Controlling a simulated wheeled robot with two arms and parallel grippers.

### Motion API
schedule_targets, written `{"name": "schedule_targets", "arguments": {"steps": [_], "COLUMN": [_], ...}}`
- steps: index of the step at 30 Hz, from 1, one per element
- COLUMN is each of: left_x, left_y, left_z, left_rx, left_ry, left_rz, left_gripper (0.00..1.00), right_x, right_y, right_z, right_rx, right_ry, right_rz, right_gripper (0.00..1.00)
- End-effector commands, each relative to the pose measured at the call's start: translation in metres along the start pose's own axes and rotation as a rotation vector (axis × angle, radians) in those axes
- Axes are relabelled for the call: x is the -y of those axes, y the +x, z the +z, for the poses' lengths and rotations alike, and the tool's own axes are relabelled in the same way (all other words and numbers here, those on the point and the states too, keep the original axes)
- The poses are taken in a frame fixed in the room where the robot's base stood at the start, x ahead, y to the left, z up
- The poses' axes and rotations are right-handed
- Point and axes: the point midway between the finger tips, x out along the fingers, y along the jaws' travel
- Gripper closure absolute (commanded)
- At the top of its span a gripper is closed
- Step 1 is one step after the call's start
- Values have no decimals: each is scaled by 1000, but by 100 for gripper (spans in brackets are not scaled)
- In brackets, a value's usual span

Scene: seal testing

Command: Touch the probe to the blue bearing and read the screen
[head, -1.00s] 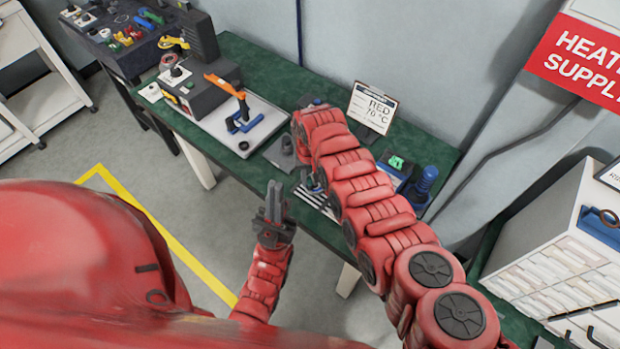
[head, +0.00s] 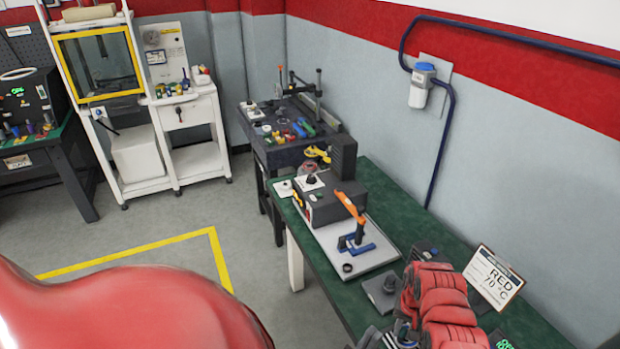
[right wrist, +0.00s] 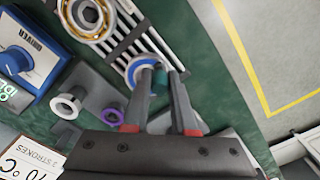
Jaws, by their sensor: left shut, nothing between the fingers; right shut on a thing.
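The blue bearing (right wrist: 146,68) is a blue ring with a pale middle, on the striped rack (right wrist: 122,45) in the right wrist view. My right gripper (right wrist: 163,72) is shut on the probe, which is mostly hidden between the fingers; a bit of teal (right wrist: 181,82) shows beside them. The fingertips overlap the bearing's edge in this view; I cannot tell contact. In the head view my right arm hides that spot.
A gold bearing (right wrist: 91,17), a pale flanged ring (right wrist: 67,104), a purple ring (right wrist: 112,112) and a blue driver box (right wrist: 22,58) are near the gripper. A sign reading RED 70 °C (head: 493,278) stands behind my arm. A press with an orange lever (head: 350,205) is farther along.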

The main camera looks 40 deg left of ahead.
Motion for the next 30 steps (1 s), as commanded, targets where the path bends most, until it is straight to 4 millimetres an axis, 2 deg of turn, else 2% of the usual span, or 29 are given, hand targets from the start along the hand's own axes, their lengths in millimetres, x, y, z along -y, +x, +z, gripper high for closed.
{"name": "schedule_targets", "arguments": {"steps": [9,10,15,16,25,30], "left_x": [0,0,0,0,0,1], "left_y": [0,0,0,0,1,12], "left_z": [0,0,0,0,0,-2], "left_rx": [0,0,0,0,0,0], "left_ry": [0,0,0,0,0,0], "left_rz": [0,0,0,0,0,0], "left_gripper": [100,100,100,100,100,100], "right_x": [0,0,0,0,0,0], "right_y": [0,0,0,0,-1,-13], "right_z": [0,0,0,0,0,0], "right_rx": [0,0,0,0,0,1], "right_ry": [0,0,0,0,0,0], "right_rz": [0,0,0,0,0,0], "right_gripper": [100,74,43,40,40,40]}}
